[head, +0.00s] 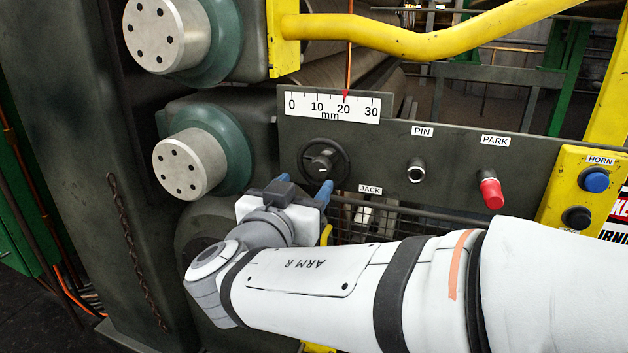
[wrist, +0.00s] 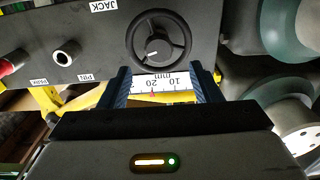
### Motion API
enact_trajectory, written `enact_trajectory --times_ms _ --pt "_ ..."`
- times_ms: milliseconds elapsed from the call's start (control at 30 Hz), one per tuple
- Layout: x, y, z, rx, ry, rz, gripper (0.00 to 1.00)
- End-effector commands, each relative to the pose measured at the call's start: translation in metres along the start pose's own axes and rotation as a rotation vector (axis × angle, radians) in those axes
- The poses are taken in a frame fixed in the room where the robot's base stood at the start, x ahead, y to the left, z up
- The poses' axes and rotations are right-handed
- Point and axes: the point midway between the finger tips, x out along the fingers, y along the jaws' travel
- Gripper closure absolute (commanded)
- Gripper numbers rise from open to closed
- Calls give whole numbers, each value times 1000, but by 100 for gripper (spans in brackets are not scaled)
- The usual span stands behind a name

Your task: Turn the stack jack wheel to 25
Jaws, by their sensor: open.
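The jack wheel (head: 323,160) is a black spoked handwheel with a grey hub, on the dark panel above the JACK label (head: 370,189). In the wrist view, which is upside down, the wheel (wrist: 158,38) shows whole, just beyond the fingertips. The white mm scale (head: 332,106) above the wheel runs from 0 to 30; its red pointer (head: 345,95) is at about 20. My gripper (head: 305,184) is open and empty, its blue fingers at the lower front of the wheel. In the wrist view the gripper (wrist: 160,70) shows a clear gap between its fingers and the wheel rim.
Right of the wheel are the PIN socket (head: 416,171) and the red PARK handle (head: 491,193). A yellow box (head: 585,190) with a blue button stands at the far right. A yellow rail (head: 440,40) crosses above the panel. Flanged roll ends (head: 190,164) stick out at left.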

Motion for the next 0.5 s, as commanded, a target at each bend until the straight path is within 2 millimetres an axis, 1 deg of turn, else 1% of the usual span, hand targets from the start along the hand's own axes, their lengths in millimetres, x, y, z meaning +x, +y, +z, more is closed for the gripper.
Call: enact_trajectory --times_ms 100,300,400,500 --pt "19 2 0 -1 -2 7 42" --pt "47 2 0 -3 -3 7 42" --pt "56 2 0 -2 -2 5 42" --pt "62 2 0 -1 -3 4 42"
